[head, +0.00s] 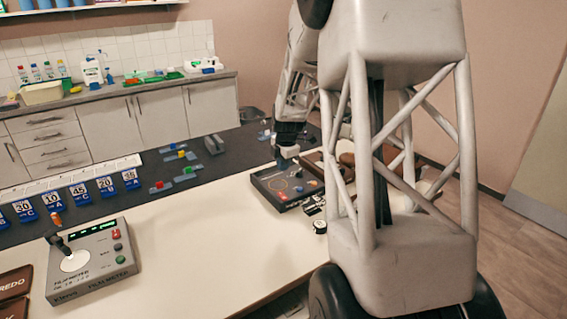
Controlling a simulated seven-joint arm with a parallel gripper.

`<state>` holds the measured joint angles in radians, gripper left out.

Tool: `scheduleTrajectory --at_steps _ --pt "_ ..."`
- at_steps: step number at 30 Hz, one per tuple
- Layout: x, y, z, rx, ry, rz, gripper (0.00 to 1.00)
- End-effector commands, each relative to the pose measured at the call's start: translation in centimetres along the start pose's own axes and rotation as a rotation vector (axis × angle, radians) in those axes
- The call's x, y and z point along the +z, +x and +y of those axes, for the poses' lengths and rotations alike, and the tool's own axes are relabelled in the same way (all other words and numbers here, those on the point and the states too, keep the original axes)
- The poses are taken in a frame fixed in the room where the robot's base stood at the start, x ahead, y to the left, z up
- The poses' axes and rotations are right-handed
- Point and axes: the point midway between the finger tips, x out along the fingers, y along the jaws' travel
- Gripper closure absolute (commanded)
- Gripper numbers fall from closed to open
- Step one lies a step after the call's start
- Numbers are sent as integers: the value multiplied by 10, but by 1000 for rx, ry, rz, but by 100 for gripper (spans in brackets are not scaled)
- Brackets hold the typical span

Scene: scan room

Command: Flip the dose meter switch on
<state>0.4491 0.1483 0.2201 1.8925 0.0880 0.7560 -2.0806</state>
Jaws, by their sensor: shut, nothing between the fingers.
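My gripper (284,163) is shut and empty, pointing down over the back edge of this box. I cannot tell whether the fingertips touch it.
A grey film meter (105,268) with a black lever stands at the front left. Blue numbered tags (80,192) line the table's left side. Small coloured blocks (187,171) lie on the dark strip behind. The white table (190,235) is clear between the two boxes.

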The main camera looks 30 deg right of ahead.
Motion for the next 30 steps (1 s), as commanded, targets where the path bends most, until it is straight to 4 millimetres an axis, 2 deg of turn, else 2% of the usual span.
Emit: scheduleTrajectory --at_steps 18,24,30 --pt "0 90 0 -2 1 1 100" --pt "0 107 0 -1 1 1 100" --pt "0 114 0 -1 1 1 100"
